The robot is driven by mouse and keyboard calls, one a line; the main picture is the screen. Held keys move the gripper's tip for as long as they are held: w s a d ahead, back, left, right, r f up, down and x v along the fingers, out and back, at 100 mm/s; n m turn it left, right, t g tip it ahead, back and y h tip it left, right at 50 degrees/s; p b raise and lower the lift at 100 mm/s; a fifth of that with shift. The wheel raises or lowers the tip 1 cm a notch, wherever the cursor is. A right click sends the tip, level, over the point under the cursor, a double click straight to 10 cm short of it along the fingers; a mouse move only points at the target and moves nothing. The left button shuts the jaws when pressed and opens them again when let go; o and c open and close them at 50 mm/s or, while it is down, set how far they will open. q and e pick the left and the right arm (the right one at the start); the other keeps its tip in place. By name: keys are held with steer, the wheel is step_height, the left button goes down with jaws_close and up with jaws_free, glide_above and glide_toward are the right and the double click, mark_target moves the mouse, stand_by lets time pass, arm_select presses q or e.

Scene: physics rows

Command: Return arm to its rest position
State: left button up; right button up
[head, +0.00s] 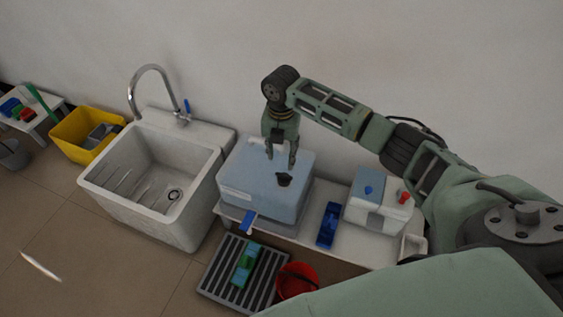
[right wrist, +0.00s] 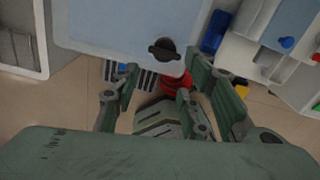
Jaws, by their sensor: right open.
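My right arm comes in from the right in the head view and bends down at the wrist. My right gripper (head: 282,160) points down over the light blue box (head: 250,184), close to the dark knob (head: 284,179) on its lid. In the right wrist view the two fingers (right wrist: 168,100) are apart with nothing between them. The knob (right wrist: 162,49) shows beyond the fingertips, on the box lid (right wrist: 110,25), and looks clear of them. My left gripper is not in view.
The box stands on a white table (head: 318,242) with a blue tray (head: 328,225) and a white device (head: 378,205). A white sink (head: 150,212) stands left. A slatted grey rack (head: 215,275) and red bucket (head: 297,278) are in front. A yellow bin (head: 75,143) is far left.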

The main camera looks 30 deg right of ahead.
steer(key=shift+r, duration=0.5)
steer(key=shift+f, duration=0.1)
steer(key=s+a+f+m+t+y, duration=0.2)
steer(key=s+a+f+m, duration=1.05)
steer(key=f, duration=0.35)
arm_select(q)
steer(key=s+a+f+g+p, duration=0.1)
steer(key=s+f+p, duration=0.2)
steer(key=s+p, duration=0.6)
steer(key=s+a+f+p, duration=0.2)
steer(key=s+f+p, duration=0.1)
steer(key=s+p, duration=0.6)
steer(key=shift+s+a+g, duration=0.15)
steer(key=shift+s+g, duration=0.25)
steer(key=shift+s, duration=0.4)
arm_select(e)
steer(key=s+d+f+m, duration=0.3)
steer(key=s+m, duration=0.1)
steer(key=s, duration=0.8)
steer(key=s+d+f+m+h, duration=0.1)
steer(key=s+d+f+m, duration=0.2)
steer(key=s, duration=0.9)
steer(key=s+d+f+m+g+h, duration=0.1)
steer(key=s+d+f+m, duration=0.2)
steer(key=s, duration=0.9)
step_height(320, 180, down, 2)
steer(key=m, duration=0.3)
steer(key=shift+f, duration=0.2)
